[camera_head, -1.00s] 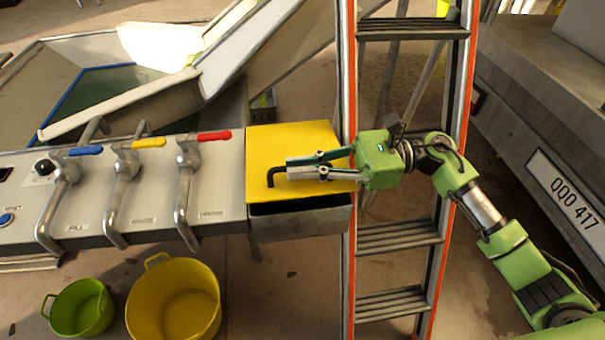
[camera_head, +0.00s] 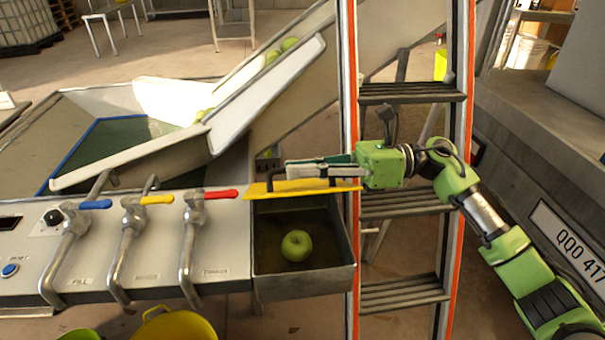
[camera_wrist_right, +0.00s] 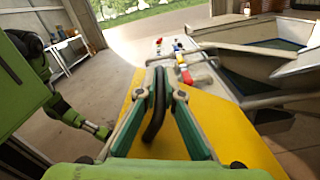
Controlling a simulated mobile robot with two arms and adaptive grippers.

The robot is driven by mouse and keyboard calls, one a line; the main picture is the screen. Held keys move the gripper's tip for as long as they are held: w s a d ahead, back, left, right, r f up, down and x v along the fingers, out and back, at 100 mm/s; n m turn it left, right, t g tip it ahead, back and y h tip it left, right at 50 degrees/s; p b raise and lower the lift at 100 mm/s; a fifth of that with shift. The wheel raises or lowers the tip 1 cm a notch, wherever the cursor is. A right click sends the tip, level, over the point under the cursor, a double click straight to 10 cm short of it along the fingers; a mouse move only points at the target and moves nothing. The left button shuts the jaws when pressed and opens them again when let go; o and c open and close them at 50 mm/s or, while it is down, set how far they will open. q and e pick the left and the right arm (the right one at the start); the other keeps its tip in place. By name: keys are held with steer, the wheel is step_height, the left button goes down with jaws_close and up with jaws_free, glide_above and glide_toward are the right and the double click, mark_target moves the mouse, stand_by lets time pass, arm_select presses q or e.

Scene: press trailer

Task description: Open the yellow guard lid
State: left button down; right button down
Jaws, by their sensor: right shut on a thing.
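The yellow guard lid (camera_head: 290,187) stands raised, seen nearly edge-on in the head view, at the back of an open metal box (camera_head: 345,280). It fills much of the right wrist view (camera_wrist_right: 215,125). My right gripper (camera_head: 290,170) is shut on the lid's dark bent handle (camera_wrist_right: 156,108), which sits between the fingers in the wrist view. A green apple (camera_head: 297,245) lies inside the box. My left gripper is not in view in the head camera.
Left of the box is a panel with blue (camera_head: 95,205), yellow (camera_head: 157,200) and red (camera_head: 221,194) valve levers. An orange ladder (camera_head: 405,205) stands close right of the box, behind my right arm. A yellow tub (camera_head: 175,328) sits below. A chute (camera_head: 265,95) rises behind.

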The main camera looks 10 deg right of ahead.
steer(key=c, duration=2.2)
jaws_free()
steer(key=shift+o, duration=0.2)
steer(key=d, duration=1.2)
